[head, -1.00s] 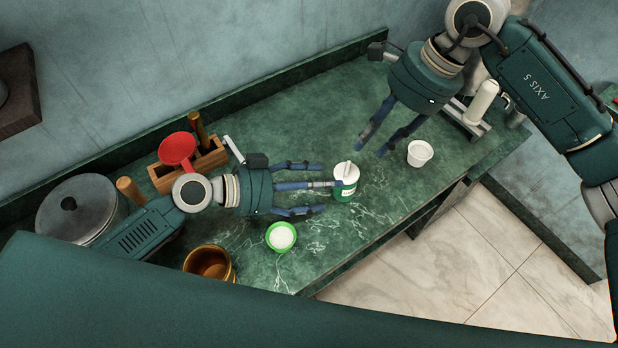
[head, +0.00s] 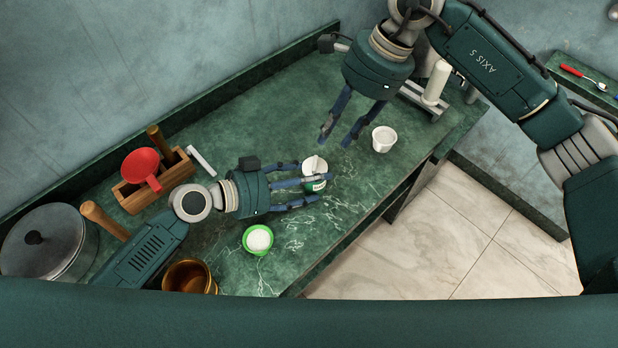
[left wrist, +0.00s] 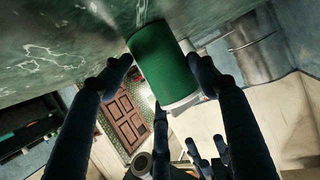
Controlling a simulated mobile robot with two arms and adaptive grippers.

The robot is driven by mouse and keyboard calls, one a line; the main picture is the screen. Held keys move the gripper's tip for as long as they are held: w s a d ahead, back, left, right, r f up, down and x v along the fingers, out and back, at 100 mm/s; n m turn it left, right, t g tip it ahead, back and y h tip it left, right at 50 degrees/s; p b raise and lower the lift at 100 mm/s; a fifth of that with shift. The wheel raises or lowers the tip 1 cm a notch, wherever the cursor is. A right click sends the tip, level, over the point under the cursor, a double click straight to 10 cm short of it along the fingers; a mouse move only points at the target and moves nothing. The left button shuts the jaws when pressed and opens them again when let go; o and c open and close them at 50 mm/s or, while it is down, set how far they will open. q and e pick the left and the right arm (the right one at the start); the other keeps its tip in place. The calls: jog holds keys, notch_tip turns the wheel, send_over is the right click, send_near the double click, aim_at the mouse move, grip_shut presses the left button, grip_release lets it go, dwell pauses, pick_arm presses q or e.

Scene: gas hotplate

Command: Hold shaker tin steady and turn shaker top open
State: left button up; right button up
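The shaker tin, white above and green below with a light top (head: 315,163), stands on the green counter in the head view. It shows as a green cylinder (left wrist: 165,75) in the left wrist view. My left gripper (head: 312,182) is around the tin's sides, with one finger crossing in front of it. In the left wrist view two fingers flank the tin, very close to it; I cannot tell whether they touch. The fingers look spread wider than the tin. My right gripper (head: 336,143) is open and empty, above and right of the top, apart from it.
A white cup (head: 384,139) stands right of the tin. A green bowl with white contents (head: 258,240) and a brown pot (head: 188,277) are nearer the front. A wooden box (head: 140,197) with a red utensil (head: 140,165) and a lidded pot (head: 50,243) stand left.

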aim_at(313, 162)
jog(key=a+r+m+h, duration=0.3)
jog(key=a+m+h, duration=0.15)
jog(key=m, duration=1.55)
jog(key=shift+m+t+y, duration=0.25)
jog(key=shift+m+t, duration=0.05)
jog(key=shift+m, duration=0.1)
jog(key=f, duration=1.2)
jog(key=shift+s, duration=0.3)
grip_shut()
